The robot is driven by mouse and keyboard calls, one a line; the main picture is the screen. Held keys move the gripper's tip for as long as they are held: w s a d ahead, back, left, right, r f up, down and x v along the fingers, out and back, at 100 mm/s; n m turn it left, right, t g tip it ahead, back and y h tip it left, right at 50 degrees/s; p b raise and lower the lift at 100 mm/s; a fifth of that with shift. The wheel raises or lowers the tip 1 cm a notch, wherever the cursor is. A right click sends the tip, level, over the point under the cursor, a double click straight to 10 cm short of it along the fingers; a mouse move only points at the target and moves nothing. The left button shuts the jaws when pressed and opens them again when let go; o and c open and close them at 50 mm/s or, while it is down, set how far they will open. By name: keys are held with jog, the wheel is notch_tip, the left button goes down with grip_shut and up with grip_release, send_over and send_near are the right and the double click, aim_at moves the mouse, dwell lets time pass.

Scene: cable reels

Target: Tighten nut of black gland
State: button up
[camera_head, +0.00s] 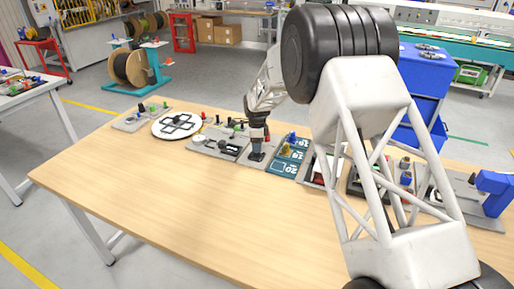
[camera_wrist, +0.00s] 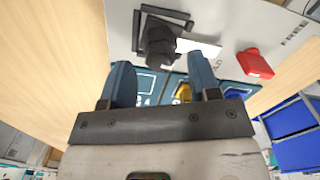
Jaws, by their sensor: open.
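The black gland (camera_wrist: 160,44) stands on a square black base on a light grey board (camera_wrist: 222,18) in the wrist view. Its nut is the dark rounded part facing the camera. My gripper (camera_wrist: 161,72) is open, with its two blue fingers apart and the gland in line with the gap between them. I cannot tell whether the fingers reach down around the nut. In the head view my gripper (camera_head: 257,149) points down over the black gland's base (camera_head: 256,157), and the fingers hide most of the gland.
A red part (camera_wrist: 255,63) lies right of the gland. A teal tray (camera_head: 284,168) with numbered compartments and a yellow part stands close on the right. A grey board with dark parts (camera_head: 222,144) lies left. The front of the wooden table (camera_head: 170,200) is clear.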

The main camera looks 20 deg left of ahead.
jog(key=shift+r, duration=2.75)
